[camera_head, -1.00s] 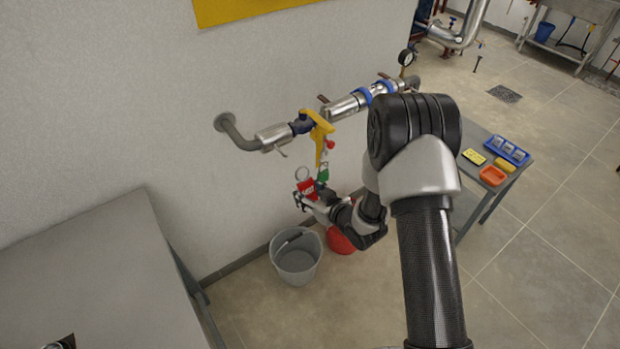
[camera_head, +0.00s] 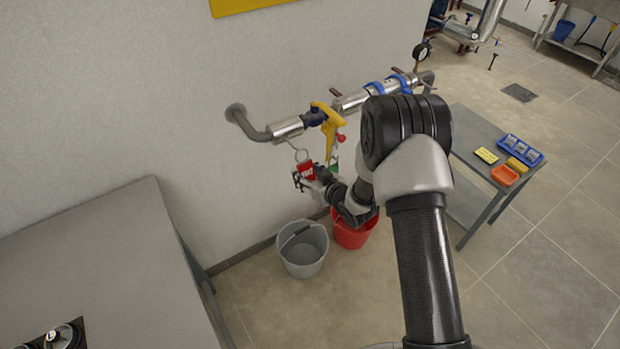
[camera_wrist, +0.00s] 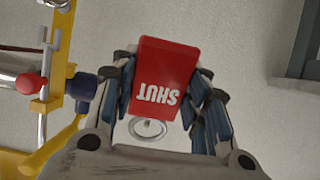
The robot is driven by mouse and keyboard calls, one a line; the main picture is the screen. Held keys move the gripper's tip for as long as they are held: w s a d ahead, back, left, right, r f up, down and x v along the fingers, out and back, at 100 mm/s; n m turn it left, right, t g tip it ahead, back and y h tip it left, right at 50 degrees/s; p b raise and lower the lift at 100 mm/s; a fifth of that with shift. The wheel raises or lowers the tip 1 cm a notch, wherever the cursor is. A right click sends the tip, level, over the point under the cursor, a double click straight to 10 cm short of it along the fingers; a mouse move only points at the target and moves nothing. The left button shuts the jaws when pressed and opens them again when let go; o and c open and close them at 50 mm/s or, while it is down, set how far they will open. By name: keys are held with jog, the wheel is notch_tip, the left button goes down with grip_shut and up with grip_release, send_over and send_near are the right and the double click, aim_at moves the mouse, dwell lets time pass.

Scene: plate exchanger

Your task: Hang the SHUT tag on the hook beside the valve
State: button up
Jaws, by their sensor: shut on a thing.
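The red SHUT tag (camera_wrist: 162,75) is between my gripper's fingers, with its lettering upside down in the wrist view. Its metal ring (camera_wrist: 148,127) hangs free at one end. In the head view the tag (camera_head: 308,170) and ring are just below the pipe, near the wall. My gripper (camera_head: 303,182) is shut on the tag. The valve has a dark blue body (camera_head: 313,117) and a yellow handle (camera_head: 328,132); the handle also shows at the left of the wrist view (camera_wrist: 55,60). I cannot clearly make out the hook.
A grey bucket (camera_head: 303,262) and a red bucket (camera_head: 352,238) stand below. A grey table (camera_head: 110,245) is at left. A side table (camera_head: 470,125) with small trays is at right.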

jog(key=shift+w+a+f, duration=0.1)
jog(key=shift+w+a, duration=0.35)
jog(key=shift+w, duration=0.2)
jog(key=shift+w+a, duration=0.45)
jog(key=shift+w, duration=0.2)
jog(key=shift+w+a+f+b, duration=0.35)
jog(key=shift+w+f+b, duration=0.2)
jog(key=shift+b, duration=0.55)
jog(key=o, duration=1.1)
jog(key=v, duration=1.2)
